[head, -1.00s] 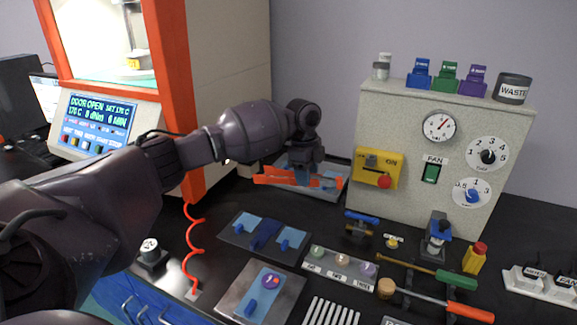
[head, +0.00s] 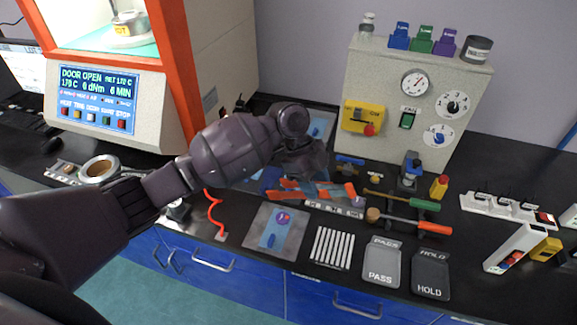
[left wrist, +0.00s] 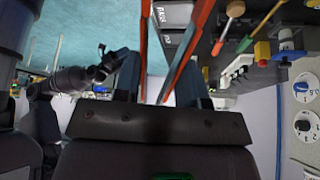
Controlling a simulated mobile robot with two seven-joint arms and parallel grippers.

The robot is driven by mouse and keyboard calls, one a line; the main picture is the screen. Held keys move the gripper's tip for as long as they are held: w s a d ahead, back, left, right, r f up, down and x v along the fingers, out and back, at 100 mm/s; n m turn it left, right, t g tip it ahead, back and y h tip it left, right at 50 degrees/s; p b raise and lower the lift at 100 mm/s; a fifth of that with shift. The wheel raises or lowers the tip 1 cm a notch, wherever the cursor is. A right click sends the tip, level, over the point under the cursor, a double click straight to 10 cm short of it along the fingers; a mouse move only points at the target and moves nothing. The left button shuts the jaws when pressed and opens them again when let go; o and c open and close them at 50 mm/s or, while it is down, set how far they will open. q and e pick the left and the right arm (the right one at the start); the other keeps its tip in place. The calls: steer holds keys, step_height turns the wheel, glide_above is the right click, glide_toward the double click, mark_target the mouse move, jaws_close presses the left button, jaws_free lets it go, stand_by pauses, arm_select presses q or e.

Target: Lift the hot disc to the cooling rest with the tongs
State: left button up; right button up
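My left gripper (head: 305,180) is above the middle of the bench. It is shut on the orange-armed tongs (head: 340,190). In the left wrist view (left wrist: 160,85) the two long tong arms (left wrist: 187,50) spread apart away from the blue fingers. A white striped rack (head: 333,247), which looks like the cooling rest, lies in front of the gripper and is empty. I cannot make out the hot disc for sure; the open press chamber holds a metal die (head: 130,22) with a yellow tag. A dark arm, apparently my right, shows small in the left wrist view (left wrist: 105,65); its fingers are unclear.
A metal plate with a purple-red round piece (head: 283,217) lies left of the rack. PASS (head: 382,265) and HOLD (head: 431,275) trays lie to its right. Green- and orange-handled tools (head: 420,225) lie behind. A control box (head: 410,60) stands at the back.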

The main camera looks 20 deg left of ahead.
arm_select(q)
steer(key=shift+a+g+h, duration=0.1)
steer(key=shift+g+h, duration=0.4)
steer(key=shift+h, duration=0.2)
steer(key=shift+w+f, duration=0.1)
steer(key=shift+f, duration=0.15)
